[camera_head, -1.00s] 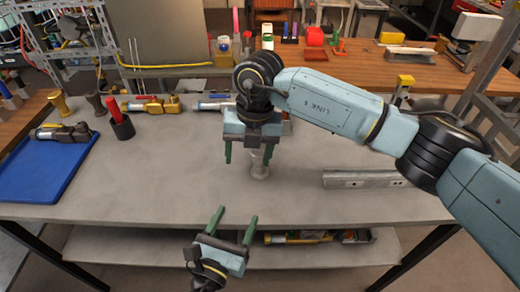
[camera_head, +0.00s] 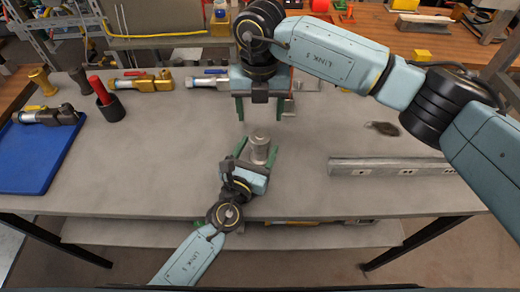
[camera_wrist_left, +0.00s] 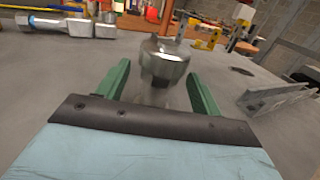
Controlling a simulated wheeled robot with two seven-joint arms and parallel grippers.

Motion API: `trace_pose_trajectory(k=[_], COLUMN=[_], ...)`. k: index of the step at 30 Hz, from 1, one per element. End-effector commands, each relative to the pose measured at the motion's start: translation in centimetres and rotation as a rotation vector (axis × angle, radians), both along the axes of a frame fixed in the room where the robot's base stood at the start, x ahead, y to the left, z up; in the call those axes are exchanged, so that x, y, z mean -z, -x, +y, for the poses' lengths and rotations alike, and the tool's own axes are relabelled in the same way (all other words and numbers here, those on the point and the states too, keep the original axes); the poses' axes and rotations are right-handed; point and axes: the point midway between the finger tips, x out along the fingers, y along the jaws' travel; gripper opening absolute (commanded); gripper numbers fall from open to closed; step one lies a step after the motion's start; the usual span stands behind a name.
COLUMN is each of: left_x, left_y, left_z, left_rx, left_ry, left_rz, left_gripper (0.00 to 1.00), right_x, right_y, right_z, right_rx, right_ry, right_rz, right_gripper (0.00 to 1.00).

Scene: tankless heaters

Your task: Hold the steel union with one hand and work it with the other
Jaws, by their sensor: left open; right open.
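The steel union (camera_head: 260,147) stands upright on the grey workbench as a short metal cylinder. It also shows in the left wrist view (camera_wrist_left: 163,62), between and slightly beyond the fingers. My left gripper (camera_head: 257,149) is open at the bench's front side, with one green finger on each side of the union. In the left wrist view a gap shows between the union and each finger. My right gripper (camera_head: 260,117) is open and empty, pointing down behind the union, apart from it.
A blue tray (camera_head: 22,170) with a valve lies at the left. A dark cup (camera_head: 110,107) with a red-handled tool and brass and steel fittings (camera_head: 145,83) stand along the back. A metal rail (camera_head: 385,167) lies at the right. The bench between is clear.

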Motion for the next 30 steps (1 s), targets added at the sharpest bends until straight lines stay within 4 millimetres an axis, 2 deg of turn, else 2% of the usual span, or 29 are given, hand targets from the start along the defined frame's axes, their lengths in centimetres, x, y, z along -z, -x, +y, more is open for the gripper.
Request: trace_pose_trajectory(k=[3,6,16,30], left_x=[0.0,0.0,0.0,0.0], left_y=[-1.4,-1.9,-2.2,-2.2], left_z=[-0.5,-0.8,-0.9,-0.8], left_rx=[0.0,0.0,0.0,0.0], left_ry=[-0.001,0.001,0.001,0.0], left_rz=[-0.001,0.0,0.0,0.0], left_gripper=[0.66,0.66,0.66,0.06], right_x=[0.0,0.0,0.0,0.0], right_y=[0.0,0.0,0.0,0.0], right_z=[0.0,0.0,0.0,0.0], right_rx=[0.0,0.0,0.0,0.0], right_ry=[0.0,0.0,0.0,0.0], right_rz=[0.0,0.0,0.0,0.0], right_gripper=[0.65,0.65,0.65,0.65])
